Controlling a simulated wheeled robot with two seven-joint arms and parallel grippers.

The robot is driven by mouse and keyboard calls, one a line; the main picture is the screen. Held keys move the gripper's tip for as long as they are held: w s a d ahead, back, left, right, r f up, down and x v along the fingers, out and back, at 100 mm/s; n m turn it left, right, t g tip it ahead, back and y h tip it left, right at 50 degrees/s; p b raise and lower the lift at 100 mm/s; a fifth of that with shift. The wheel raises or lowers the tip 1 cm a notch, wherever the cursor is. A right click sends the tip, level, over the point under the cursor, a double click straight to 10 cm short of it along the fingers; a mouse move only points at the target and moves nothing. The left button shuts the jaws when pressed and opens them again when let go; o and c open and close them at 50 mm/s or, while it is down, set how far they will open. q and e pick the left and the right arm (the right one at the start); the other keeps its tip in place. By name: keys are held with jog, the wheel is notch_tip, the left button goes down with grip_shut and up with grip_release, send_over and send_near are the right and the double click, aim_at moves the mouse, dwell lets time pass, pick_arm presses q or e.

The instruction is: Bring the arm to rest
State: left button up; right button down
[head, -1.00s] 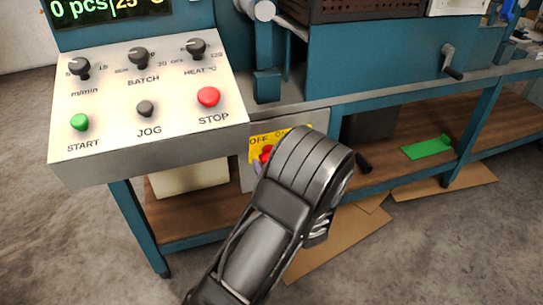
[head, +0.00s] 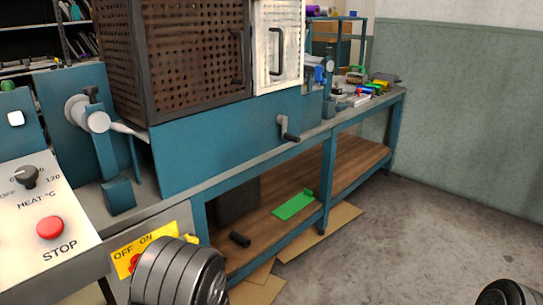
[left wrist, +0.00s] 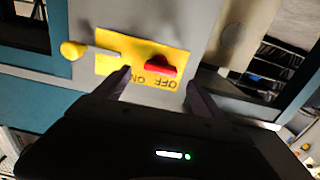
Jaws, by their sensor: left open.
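My left arm (head: 180,275) rises from the bottom of the head view in front of the switch plate; its fingers are hidden there. In the left wrist view my left gripper (left wrist: 160,88) is open, with nothing between its fingers. Beyond the fingertips is a yellow OFF/ON plate (left wrist: 112,58) carrying a red switch handle (left wrist: 160,66). The plate also shows in the head view (head: 125,262), partly covered by my arm. I cannot tell whether a finger touches the plate. My right gripper is not in view.
The control panel with a red STOP button (head: 50,228) is at the left. A blue machine frame (head: 220,150) and a crank handle (head: 288,130) stand above the bench. A green piece (head: 294,205) lies on the lower wooden shelf. Floor (head: 400,240) at the right is clear.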

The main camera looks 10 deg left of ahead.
pick_arm(q)
jog(key=d+f+m+h, duration=0.6)
jog(key=d+f+h, duration=0.55)
jog(key=f, duration=0.55)
jog(key=s+d+f+m+g+h, duration=0.25)
jog(key=s+d+f+g, duration=0.45)
jog(key=s, duration=0.5)
jog(key=s+d+f+m+g+h, duration=0.15)
jog(key=s+d+f+h, duration=0.3)
jog(key=s+d, duration=0.6)
notch_tip(320, 180, up, 27)
jog(key=s+p, duration=0.1)
jog(key=p, duration=2.6)
jog(key=shift+s+d+n+g, duration=0.25)
jog(key=shift+s+n+g, duration=0.05)
jog(key=shift+s+g, duration=0.15)
jog(key=shift+w+f, duration=0.1)
jog(key=shift+f, duration=0.05)
jog(key=shift+c, duration=0.6)
